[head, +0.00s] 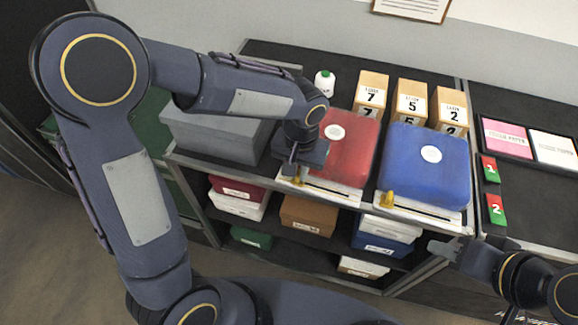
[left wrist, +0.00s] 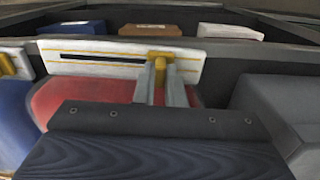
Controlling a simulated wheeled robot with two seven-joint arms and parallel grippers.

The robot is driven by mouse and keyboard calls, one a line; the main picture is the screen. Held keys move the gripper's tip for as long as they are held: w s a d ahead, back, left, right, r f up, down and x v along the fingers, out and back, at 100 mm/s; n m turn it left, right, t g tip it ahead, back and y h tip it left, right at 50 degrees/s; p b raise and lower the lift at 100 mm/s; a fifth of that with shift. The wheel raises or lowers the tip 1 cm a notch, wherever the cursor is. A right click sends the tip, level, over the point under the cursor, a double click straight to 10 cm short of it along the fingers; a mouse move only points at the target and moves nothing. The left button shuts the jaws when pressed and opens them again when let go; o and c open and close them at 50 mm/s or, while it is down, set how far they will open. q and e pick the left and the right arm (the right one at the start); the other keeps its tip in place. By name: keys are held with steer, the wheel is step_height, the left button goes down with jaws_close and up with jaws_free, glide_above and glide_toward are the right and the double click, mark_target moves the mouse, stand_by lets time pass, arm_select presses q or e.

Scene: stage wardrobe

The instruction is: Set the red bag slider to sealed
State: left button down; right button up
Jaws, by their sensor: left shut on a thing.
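The red bag (head: 352,150) lies on the counter with a white round patch on top and a white slotted strip (head: 345,194) along its front. In the left wrist view the strip (left wrist: 95,57) has a dark slot, and the yellow slider (left wrist: 160,58) is at the slot's right end, which is the left end in the head view. My left gripper (left wrist: 162,85) is shut on this slider. In the head view the left gripper (head: 291,171) largely hides it. My right gripper (head: 437,248) is empty at the counter's front edge; its finger gap is unclear.
A blue bag (head: 428,165) with its own yellow slider (head: 387,199) lies to the right. A grey box (head: 215,135) is at the left. Numbered boxes (head: 411,100) and a white bottle (head: 324,83) stand behind. Shelves with boxes are below.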

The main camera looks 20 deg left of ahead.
arm_select(q)
steer(key=d, duration=0.8)
steer(key=s+d, duration=0.1)
steer(key=d, duration=0.3)
steer(key=shift+s+d+b, duration=0.1)
steer(key=shift+d+b, duration=0.3)
steer(key=c, duration=1.5)
jaws_free()
step_height(320, 180, up, 8)
steer(key=shift+f, duration=0.1)
